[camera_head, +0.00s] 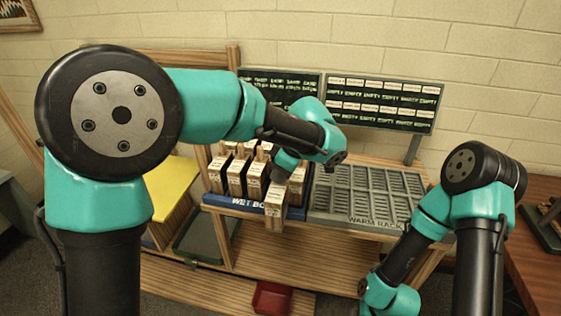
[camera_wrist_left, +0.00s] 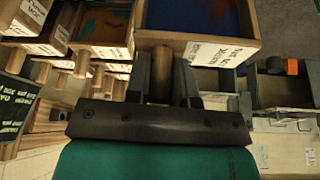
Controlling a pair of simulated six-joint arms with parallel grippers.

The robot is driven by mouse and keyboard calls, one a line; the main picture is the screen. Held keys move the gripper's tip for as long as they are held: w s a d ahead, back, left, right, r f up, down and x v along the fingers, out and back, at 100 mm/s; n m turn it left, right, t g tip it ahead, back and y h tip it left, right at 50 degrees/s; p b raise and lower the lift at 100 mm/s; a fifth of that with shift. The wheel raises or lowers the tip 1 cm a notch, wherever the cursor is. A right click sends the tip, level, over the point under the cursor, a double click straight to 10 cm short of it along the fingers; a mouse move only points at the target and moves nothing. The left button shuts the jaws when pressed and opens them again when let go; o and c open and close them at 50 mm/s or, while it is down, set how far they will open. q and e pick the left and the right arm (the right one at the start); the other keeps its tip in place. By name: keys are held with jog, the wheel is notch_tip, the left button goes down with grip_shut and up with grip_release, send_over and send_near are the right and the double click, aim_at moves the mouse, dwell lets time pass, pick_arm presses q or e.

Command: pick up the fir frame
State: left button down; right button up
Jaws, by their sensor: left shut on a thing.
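My left gripper (camera_head: 282,172) is shut on the round wooden handle of a frame (camera_head: 274,212), which hangs at the front edge of the blue wet box rack (camera_head: 226,203). In the left wrist view, the fingers (camera_wrist_left: 161,80) grip the handle from both sides. The held frame (camera_wrist_left: 240,42) is light wood with a label, and blue and red show inside it. I cannot read the label well enough to tell whether it is the fir frame. My right arm is at the lower right; its gripper is out of view.
Several other labelled wooden frames (camera_head: 236,178) stand in the wet box. The grey slotted warm rack (camera_head: 365,192) to its right looks empty. Two dark label boards (camera_head: 384,103) stand behind. A red bin (camera_head: 271,298) sits below. A yellow board (camera_head: 171,186) is at left.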

pick_arm(q)
jog(key=shift+s+r, duration=0.1)
jog(key=shift+s, duration=0.6)
notch_tip(320, 180, up, 13)
dwell(1.1)
jog(key=shift+w, duration=0.1)
